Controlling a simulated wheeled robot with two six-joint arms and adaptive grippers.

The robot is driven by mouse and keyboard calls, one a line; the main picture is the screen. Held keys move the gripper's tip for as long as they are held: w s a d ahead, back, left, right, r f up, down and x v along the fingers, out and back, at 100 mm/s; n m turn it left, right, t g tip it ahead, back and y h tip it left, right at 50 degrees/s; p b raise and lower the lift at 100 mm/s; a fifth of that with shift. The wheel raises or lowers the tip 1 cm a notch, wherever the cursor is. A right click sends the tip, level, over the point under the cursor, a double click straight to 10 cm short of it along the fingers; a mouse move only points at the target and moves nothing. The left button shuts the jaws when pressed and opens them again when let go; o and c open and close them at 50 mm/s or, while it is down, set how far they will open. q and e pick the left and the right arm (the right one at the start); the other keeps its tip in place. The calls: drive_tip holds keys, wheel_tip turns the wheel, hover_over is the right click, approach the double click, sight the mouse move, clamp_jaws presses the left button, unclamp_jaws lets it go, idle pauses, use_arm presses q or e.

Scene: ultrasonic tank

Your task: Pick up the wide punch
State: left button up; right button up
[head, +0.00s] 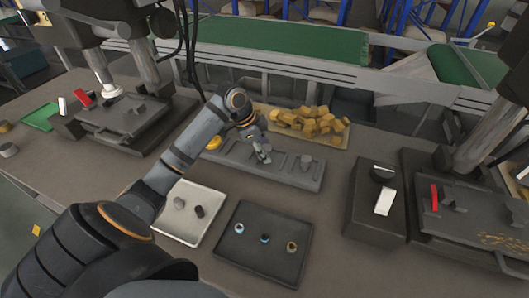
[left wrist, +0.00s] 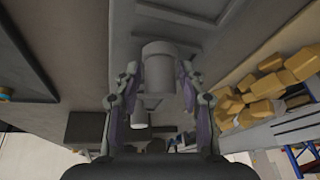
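My left gripper (head: 262,152) is over the grey rack (head: 288,174) in the middle of the table. In the left wrist view the fingers (left wrist: 156,75) are spread on either side of a wide grey cylinder (left wrist: 157,58), which looks like the wide punch, with a small gap visible at each side. A slimmer grey cylinder (left wrist: 140,118) stands beyond it. My right gripper is not in view.
A pale tray (head: 178,230) and a dark tray (head: 257,264) with small parts lie in front of the rack. Yellow pieces (head: 310,122) fill a tray behind it. Dark press machines stand left (head: 125,120) and right (head: 470,215).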

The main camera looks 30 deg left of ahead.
use_arm(q)
clamp_jaws()
drive_tip(key=shift+r, duration=0.1)
